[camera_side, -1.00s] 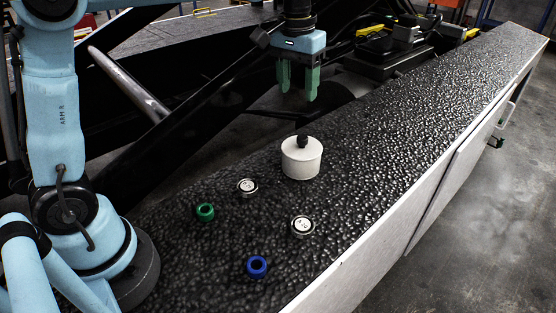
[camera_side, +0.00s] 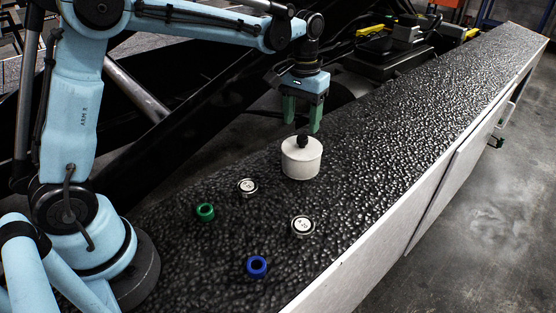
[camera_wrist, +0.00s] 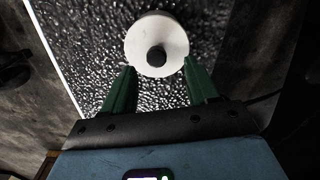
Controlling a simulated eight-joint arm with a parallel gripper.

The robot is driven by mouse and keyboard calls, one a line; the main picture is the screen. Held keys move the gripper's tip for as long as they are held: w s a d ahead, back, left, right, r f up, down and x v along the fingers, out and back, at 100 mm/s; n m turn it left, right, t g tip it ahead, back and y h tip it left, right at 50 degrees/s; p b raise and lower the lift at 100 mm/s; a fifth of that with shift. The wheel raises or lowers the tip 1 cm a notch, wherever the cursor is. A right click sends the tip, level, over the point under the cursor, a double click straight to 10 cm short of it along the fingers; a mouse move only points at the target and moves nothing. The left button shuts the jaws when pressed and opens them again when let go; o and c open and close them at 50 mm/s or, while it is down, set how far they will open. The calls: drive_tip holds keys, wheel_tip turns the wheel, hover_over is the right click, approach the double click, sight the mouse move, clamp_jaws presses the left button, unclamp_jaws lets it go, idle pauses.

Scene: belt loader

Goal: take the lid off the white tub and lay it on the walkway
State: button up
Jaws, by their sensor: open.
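The white tub (camera_side: 301,164) stands upright on the black textured walkway (camera_side: 400,145), with its white lid on top and a black knob (camera_side: 302,141) in the lid's middle. In the wrist view the round white lid (camera_wrist: 140,37) shows from above with its black knob. My gripper (camera_side: 302,126) is open and empty, with green fingers just above and around the knob's height in the side view. In the wrist view the fingers (camera_wrist: 162,72) point toward the lid, and the knob lies between and slightly ahead of their tips. I cannot tell whether they touch anything.
A green ring (camera_side: 205,211), a blue ring (camera_side: 257,266) and two silver round pieces (camera_side: 303,226) (camera_side: 247,187) lie on the walkway in front of the tub. The walkway to the right and beyond the tub is clear. Dark machine beams run behind it.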

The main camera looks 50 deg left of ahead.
sight(302, 137)
drive_tip(key=shift+d+f, duration=0.15)
drive_tip(key=shift+f, duration=0.95)
drive_tip(key=shift+d+f, duration=0.1)
drive_tip(key=shift+f, duration=1)
clamp_jaws()
